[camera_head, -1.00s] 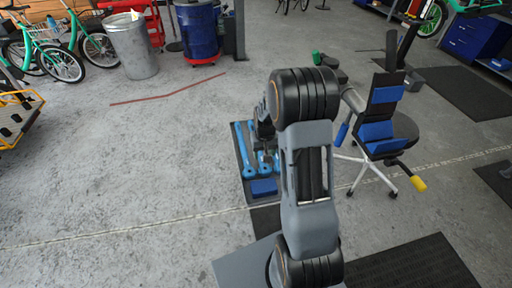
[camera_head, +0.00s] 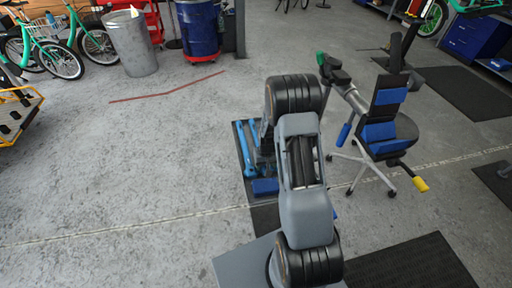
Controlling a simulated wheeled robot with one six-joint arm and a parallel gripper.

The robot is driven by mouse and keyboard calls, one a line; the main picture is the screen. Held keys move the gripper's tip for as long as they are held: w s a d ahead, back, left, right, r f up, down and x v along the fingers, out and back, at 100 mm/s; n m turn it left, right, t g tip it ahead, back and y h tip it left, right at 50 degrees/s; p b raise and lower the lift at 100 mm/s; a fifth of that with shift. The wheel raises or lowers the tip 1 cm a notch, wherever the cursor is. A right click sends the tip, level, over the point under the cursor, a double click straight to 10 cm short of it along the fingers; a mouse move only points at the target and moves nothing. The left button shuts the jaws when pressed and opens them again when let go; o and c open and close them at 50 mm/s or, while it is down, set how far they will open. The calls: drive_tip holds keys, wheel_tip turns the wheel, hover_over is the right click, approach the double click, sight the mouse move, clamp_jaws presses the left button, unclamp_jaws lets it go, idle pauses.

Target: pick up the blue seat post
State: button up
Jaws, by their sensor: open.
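Light-blue bike parts lie on a dark tray or mat (camera_head: 237,140) on the floor, left of my arm. One long light-blue bar (camera_head: 248,150) runs along its left side. More light-blue pieces (camera_head: 264,168) lie beside it, partly behind my arm. I cannot tell which of these is the blue seat post. My upper arm stands in front of the right part of the mat and covers it. My gripper is hidden behind my arm, so its fingers and any contact with the parts do not show.
A darker blue block (camera_head: 265,187) lies at the mat's near end. A wheeled chair-like stand (camera_head: 390,130) with blue pads is to the right. A bin (camera_head: 131,43), a blue drum (camera_head: 198,30) and green bikes (camera_head: 45,55) are at the back.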

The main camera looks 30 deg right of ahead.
drive_tip(key=shift+c, duration=0.2)
drive_tip(key=c, duration=0.8)
drive_tip(key=shift+w, duration=0.1)
drive_tip(key=shift+c, duration=0.2)
drive_tip(key=shift+r, duration=0.1)
